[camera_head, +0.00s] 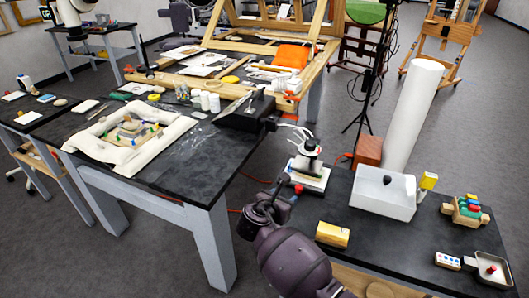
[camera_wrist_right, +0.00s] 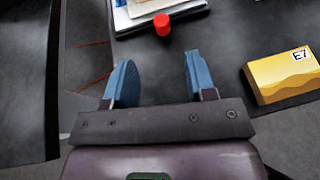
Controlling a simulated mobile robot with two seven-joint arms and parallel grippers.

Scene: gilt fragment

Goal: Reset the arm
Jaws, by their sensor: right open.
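My right arm (camera_head: 292,262) comes up from the bottom of the head view. Its gripper (camera_head: 282,188) is over the gap between the two black-topped tables, beside the left edge of the right table. In the right wrist view the gripper (camera_wrist_right: 160,78) is open, with its two blue fingers wide apart. Nothing is between them. My left gripper is not in view. The gilt fragment (camera_head: 131,131) lies on a pale padded cloth (camera_head: 85,145) on the left table, well away from my right gripper.
A gold box (camera_head: 332,234) marked E7 lies on the right table (camera_head: 385,240), near my gripper, and also shows in the wrist view (camera_wrist_right: 283,77). A red cap (camera_wrist_right: 162,24) is ahead. A white open bin (camera_head: 384,195) stands farther right. Cables hang between the tables.

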